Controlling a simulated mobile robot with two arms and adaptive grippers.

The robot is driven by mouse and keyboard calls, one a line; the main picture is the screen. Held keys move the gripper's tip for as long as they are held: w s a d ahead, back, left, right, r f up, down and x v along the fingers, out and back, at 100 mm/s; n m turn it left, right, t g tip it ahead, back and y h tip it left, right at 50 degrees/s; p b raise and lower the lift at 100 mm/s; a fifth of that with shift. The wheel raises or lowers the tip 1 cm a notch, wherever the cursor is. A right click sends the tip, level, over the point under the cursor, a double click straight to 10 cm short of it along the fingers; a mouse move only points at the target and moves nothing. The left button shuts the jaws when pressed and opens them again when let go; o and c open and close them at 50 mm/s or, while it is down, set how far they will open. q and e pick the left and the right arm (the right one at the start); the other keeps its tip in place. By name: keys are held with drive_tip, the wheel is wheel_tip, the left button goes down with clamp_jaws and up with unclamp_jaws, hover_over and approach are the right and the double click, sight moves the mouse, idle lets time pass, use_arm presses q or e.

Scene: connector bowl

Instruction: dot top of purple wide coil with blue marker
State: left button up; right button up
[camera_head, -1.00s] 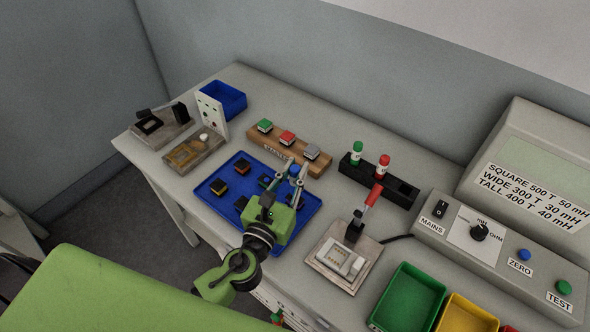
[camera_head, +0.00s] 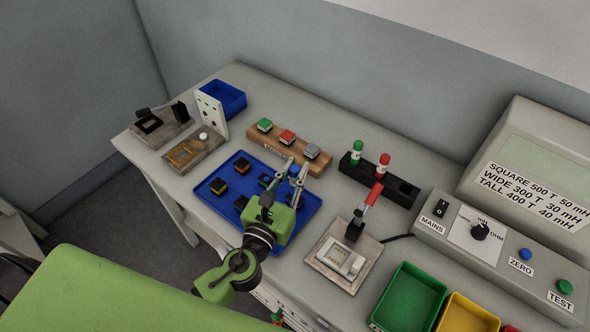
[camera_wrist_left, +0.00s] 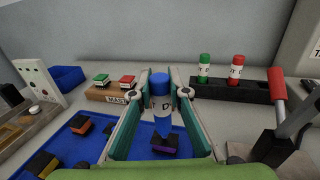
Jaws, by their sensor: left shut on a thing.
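My left gripper (camera_head: 293,178) is shut on the blue marker (camera_head: 295,171), which is upright over the right part of the blue tray (camera_head: 304,213). In the left wrist view the marker (camera_wrist_left: 161,90) is between the fingers, blue end up, with its lower end pointing down at a dark coil with a purple side (camera_wrist_left: 166,142). I cannot tell whether the marker's lower end touches the coil's top. In the head view this coil is hidden by the gripper. My right gripper is not in view.
Several dark coils, one with an orange side (camera_wrist_left: 80,125), sit in the tray. Behind it is a wooden block (camera_head: 272,146) with green, red and grey-topped pieces. A black rack (camera_head: 400,187) holds green and red markers. A red-handled fixture (camera_head: 345,257) stands right of the tray.

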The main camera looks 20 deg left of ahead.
use_arm(q)
drive_tip(key=shift+f+b, duration=0.3)
drive_tip(key=shift+f, duration=0.1)
drive_tip(key=shift+f, duration=0.1)
idle(1.0)
wheel_tip(320, 180, up, 7)
drive_tip(key=p, duration=0.7)
drive_tip(key=shift+r, duration=0.2)
